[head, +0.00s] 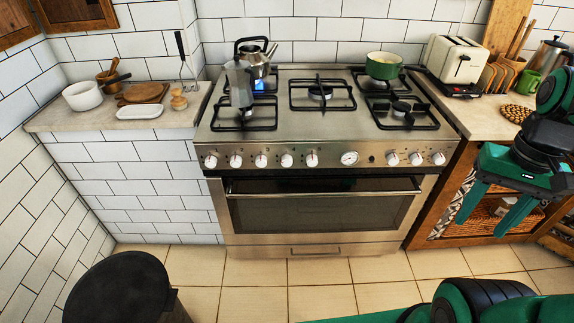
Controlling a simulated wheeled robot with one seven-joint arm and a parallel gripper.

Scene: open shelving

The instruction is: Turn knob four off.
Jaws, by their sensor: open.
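The steel stove (325,140) has a front row of white knobs. Counted from the left, knob four (286,160) is left of the round dial (349,158); I see no number labels to confirm this. The knobs' exact settings are too small to read. A blue flame (265,86) burns at the back-left burner, under the steel kettle (257,62). My gripper (481,229) is at the right, in front of the wooden shelving and below knob height. Its green fingers are apart and empty, away from the knobs.
A moka pot (240,84) stands front left on the stove, a green pot (383,65) back right. The oven door handle (322,193) sticks out below the knobs. The tiled floor (321,270) before the stove is largely clear.

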